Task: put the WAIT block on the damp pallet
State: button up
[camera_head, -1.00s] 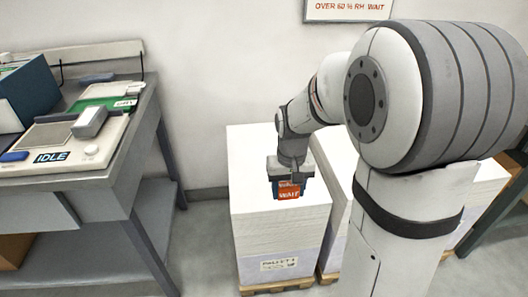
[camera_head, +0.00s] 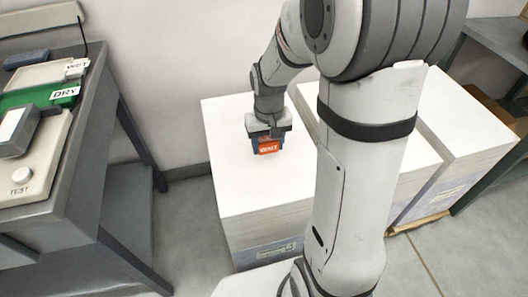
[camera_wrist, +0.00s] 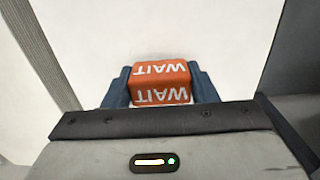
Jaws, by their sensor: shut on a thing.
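The orange-red WAIT block (camera_head: 268,148) has white lettering. My gripper (camera_head: 267,142) is shut on it, over the top of the left paper pallet (camera_head: 225,185). In the wrist view the WAIT block (camera_wrist: 160,83) sits between the two dark blue fingers of my gripper (camera_wrist: 160,88), its lettering upside down. I cannot tell whether the block touches the paper or hangs just above it. A second white stack (camera_head: 405,172) stands to the right, partly hidden by my arm. No damp mark shows on any stack.
A grey bench (camera_head: 95,130) at left carries a tester with a TEST button (camera_head: 20,175), a green DRY tray (camera_head: 55,95) and a pale WET tray (camera_head: 45,72). Another dark table (camera_head: 490,40) stands at the far right. Bare floor shows in front.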

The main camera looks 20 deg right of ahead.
aim_at(267, 152)
jog(key=shift+s+a+f+b, duration=0.15)
jog(key=shift+f+b, duration=0.5)
jog(key=shift+f, duration=1.5)
jog(key=shift+f, duration=0.2)
jog(key=o, duration=1)
jog(key=shift+c, duration=0.2)
